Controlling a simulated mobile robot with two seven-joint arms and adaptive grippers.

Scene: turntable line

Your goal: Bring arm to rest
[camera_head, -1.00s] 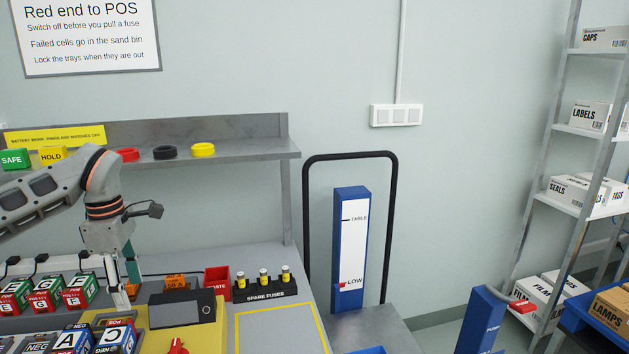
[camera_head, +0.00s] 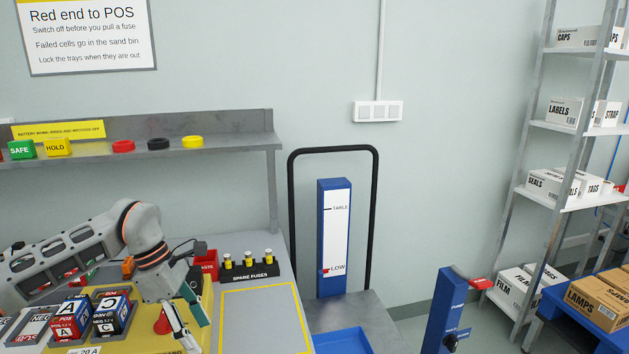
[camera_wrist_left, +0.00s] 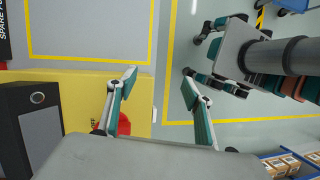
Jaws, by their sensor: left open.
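My left arm comes in from the left in the head view. Its left gripper (camera_head: 194,332) points down over the right end of the yellow panel (camera_head: 215,290). In the left wrist view the same gripper (camera_wrist_left: 160,77) has its two fingers spread, with nothing between them. A red knob (camera_wrist_left: 123,124) on the yellow panel shows behind one finger. The knob also shows in the head view (camera_head: 162,322), left of the gripper.
Battery blocks (camera_head: 110,314) stand left of the gripper. A bare yellow-outlined area (camera_head: 262,320) lies to the right. A blue lift gauge (camera_head: 335,240) and trolley handle (camera_head: 374,200) stand beyond.

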